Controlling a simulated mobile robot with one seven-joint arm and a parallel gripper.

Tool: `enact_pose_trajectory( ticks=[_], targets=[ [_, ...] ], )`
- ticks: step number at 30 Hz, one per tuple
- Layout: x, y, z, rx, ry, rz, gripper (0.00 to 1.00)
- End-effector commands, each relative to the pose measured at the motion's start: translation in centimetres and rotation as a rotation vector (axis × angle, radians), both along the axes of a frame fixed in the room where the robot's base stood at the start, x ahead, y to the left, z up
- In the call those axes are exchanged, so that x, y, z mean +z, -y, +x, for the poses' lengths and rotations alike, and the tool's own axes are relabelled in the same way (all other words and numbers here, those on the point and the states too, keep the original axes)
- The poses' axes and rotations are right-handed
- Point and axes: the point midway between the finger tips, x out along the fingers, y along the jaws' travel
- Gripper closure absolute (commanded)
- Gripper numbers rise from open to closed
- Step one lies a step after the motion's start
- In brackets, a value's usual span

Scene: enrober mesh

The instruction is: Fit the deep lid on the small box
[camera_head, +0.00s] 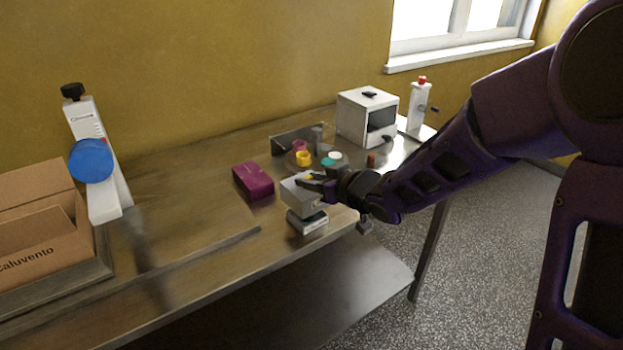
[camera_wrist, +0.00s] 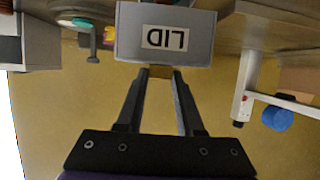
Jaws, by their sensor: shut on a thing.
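The deep lid (camera_head: 297,194) is a pale grey box-like piece. In the wrist view the lid (camera_wrist: 165,16) shows a white label reading LID, upside down. My gripper (camera_head: 316,183) is shut on one side of the lid and holds it above the table; in the wrist view both fingers (camera_wrist: 161,72) meet at its edge. A small pale box (camera_head: 307,226) with a dark top sits directly below the lid near the table's front edge, apparently the small box. A gap seems to show between them. The lid partly hides the box's top, so I cannot tell their exact alignment.
A magenta box (camera_head: 254,182) stands left of the lid. Behind are small coloured pieces, including a yellow one (camera_head: 303,158), and a white machine (camera_head: 367,117). A cardboard box (camera_head: 40,247) and a white stand with a blue disc (camera_head: 91,160) are at left. The table's middle-left is clear.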

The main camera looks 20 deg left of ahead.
Motion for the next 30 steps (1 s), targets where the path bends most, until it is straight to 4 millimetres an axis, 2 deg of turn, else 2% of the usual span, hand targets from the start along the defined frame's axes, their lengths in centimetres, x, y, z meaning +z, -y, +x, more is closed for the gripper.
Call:
enact_pose_trajectory(
  ticks=[8, 30],
  targets=[
    [-0.1, 0.0, 0.0, 0.0, 0.0, 0.0, 1.0],
    [-1.9, 0.0, 0.0, 0.0, 0.0, 0.0, 1.0]
  ],
)
